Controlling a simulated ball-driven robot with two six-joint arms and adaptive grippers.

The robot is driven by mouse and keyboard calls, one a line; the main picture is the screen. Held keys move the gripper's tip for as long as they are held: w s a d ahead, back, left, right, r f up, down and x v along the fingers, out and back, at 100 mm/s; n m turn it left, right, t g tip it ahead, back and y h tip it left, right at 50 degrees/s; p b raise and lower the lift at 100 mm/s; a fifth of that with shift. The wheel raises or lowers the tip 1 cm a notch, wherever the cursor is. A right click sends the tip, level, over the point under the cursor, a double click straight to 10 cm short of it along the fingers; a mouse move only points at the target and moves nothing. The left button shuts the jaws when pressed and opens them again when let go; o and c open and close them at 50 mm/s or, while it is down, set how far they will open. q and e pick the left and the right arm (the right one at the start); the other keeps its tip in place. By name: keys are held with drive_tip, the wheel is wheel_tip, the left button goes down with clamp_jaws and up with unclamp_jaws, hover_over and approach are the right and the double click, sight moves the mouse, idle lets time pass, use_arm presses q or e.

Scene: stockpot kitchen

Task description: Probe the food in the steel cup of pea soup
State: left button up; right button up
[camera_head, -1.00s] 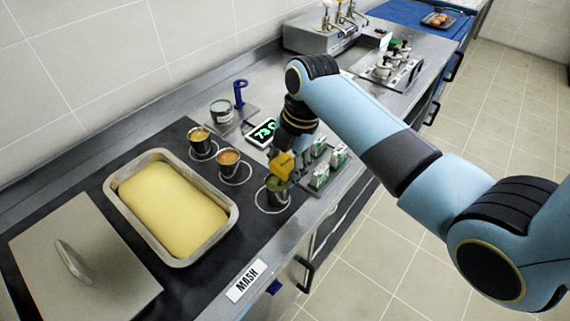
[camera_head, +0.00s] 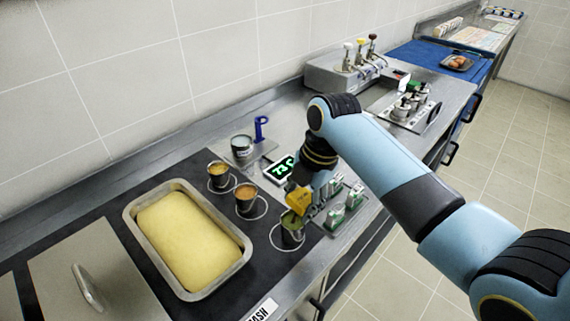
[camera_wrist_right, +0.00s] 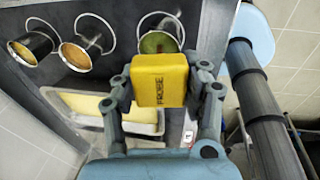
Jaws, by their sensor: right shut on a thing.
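The steel cup of pea soup (camera_head: 292,237) stands on the dark mat, inside a white ring. Its green soup shows in the right wrist view (camera_wrist_right: 158,42). My right gripper (camera_head: 301,197) is shut on the yellow probe (camera_wrist_right: 160,80), marked PROBE, its fingers on both sides of the handle. The probe handle (camera_head: 297,203) is just above the pea soup cup's rim. The probe's tip is hidden, so I cannot tell whether it is in the soup. My left gripper is not in view.
Two similar cups, one orange (camera_head: 246,198) and one yellow (camera_head: 218,175), stand left of the pea soup. A large pan of yellow mash (camera_head: 135,218) lies further left. A lit display (camera_head: 279,169) is behind my gripper, and small green-and-white blocks (camera_head: 336,215) stand to its right.

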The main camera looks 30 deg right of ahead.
drive_tip(key=shift+r, duration=3.65)
